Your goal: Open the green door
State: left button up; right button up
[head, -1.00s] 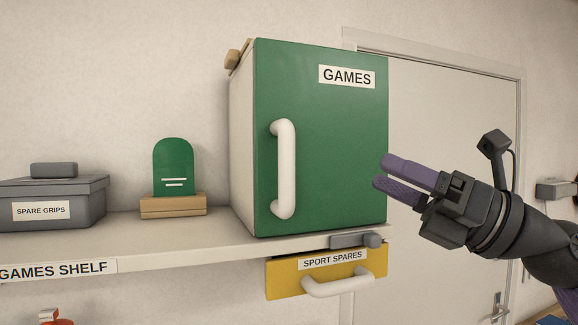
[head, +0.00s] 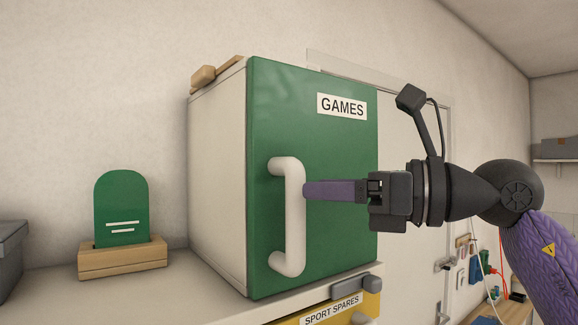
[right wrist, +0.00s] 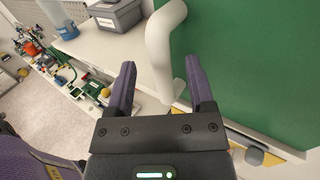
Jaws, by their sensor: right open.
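The green door (head: 335,225) is the front of a white cabinet and bears a "GAMES" label. It looks shut. Its white vertical bar handle (head: 294,235) is near the door's left edge. My right gripper (head: 308,190) is open, with its purple fingers pointing left at the handle's bar in the head view. In the right wrist view the handle (right wrist: 160,50) rises just beyond the open fingers (right wrist: 160,80), with its lower end showing between them. I cannot tell whether the fingers touch it. My left gripper is not in view.
The cabinet stands on a pale shelf (head: 205,285). A yellow "SPORT SPARES" drawer (head: 335,308) is below it. A green plaque on a wooden stand (head: 122,255) and a grey box (head: 10,255) are to the left. A wooden piece (head: 205,77) lies on the cabinet top.

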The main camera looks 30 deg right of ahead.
aim_at(295, 182)
jog(key=p+x, duration=0.1)
jog(key=x, duration=0.3)
jog(key=shift+w+a, duration=0.1)
jog(key=shift+a, duration=0.05)
grip_shut()
dwell(1.2)
